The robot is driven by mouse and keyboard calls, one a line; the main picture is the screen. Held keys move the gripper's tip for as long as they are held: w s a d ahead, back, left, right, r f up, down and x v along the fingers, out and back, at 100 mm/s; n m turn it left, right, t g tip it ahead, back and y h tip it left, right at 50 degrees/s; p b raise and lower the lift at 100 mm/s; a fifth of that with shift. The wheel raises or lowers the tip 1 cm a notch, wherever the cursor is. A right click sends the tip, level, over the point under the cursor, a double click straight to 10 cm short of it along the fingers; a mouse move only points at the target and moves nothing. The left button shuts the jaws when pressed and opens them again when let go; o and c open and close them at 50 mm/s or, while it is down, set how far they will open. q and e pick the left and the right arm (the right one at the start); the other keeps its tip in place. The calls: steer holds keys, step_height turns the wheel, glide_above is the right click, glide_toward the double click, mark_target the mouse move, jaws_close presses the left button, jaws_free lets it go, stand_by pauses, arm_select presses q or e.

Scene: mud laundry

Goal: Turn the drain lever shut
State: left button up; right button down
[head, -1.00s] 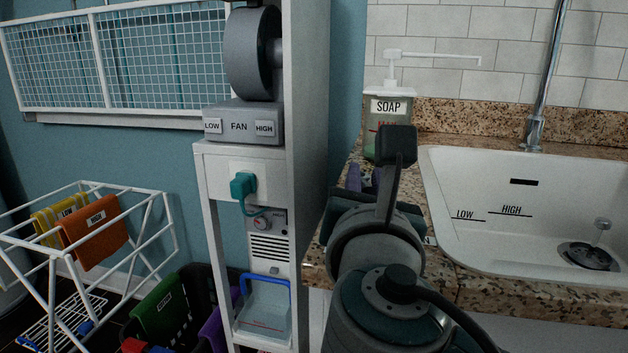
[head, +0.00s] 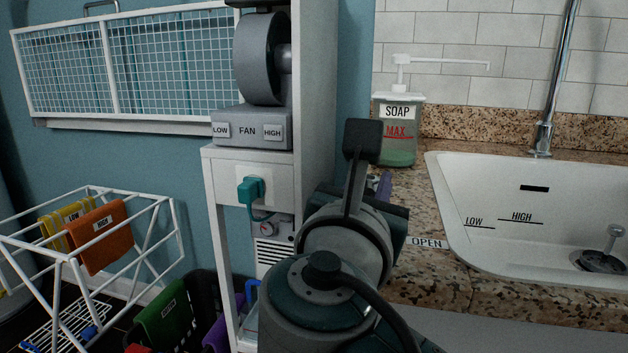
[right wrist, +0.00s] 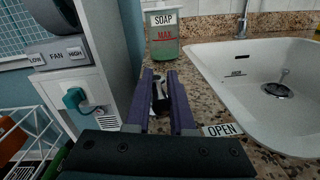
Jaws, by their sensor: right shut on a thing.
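My right gripper (head: 378,186) is over the granite counter, left of the sink. In the right wrist view its purple fingers (right wrist: 160,82) are shut on a small dark and metallic piece (right wrist: 159,100), which appears to be the drain lever. The fingers hide much of it, so its exact angle cannot be told. An OPEN label (head: 427,243) lies on the counter right of the gripper; it also shows in the right wrist view (right wrist: 222,130). The sink drain (head: 603,262) has a raised stopper on a stem. My left gripper is not in view.
A soap dispenser (head: 398,135) stands just behind the gripper. The white sink (head: 470,240) is to the right, with a faucet (head: 543,135) behind. A white shelf unit (head: 318,100) with a fan is to the left. A drying rack (head: 170,225) stands lower left.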

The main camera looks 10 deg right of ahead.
steer(key=shift+a+f, duration=0.2)
steer(key=shift+f, duration=0.15)
steer(key=c, duration=1.2)
jaws_free()
steer(key=shift+c, duration=0.2)
steer(key=o, duration=0.4)
steer(key=shift+w+a+r, duration=0.1)
steer(key=shift+w+a, duration=0.05)
steer(key=shift+r, duration=0.1)
steer(key=p+v, duration=0.1)
steer(key=v, duration=0.9)
